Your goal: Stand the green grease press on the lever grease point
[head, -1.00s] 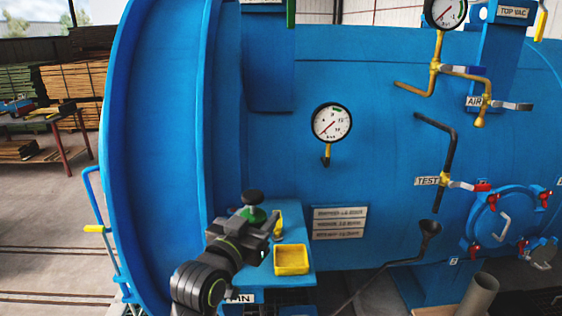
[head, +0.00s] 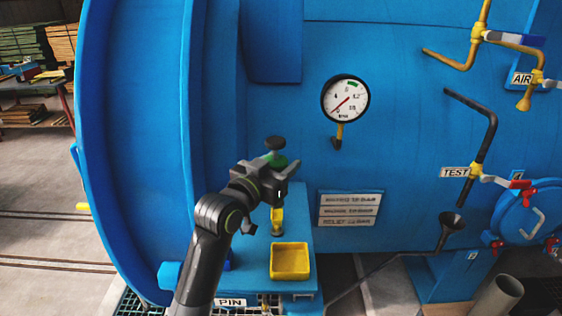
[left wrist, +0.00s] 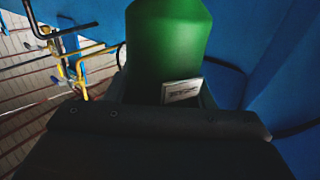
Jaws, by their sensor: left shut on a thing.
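The green grease press (head: 279,162) has a black knob on top and stands roughly upright in my left gripper (head: 284,180), which is shut on it. In the left wrist view its green body (left wrist: 168,45) fills the top middle, beyond the dark gripper. A yellow upright piece (head: 277,217) with a round foot stands on the blue shelf (head: 300,210), directly below the gripper in the head view. I cannot make out which fitting is the lever grease point. My right gripper is out of view.
A yellow tray (head: 289,277) sits on the shelf in front of the yellow piece. The blue vessel wall with a gauge (head: 345,99) rises behind.

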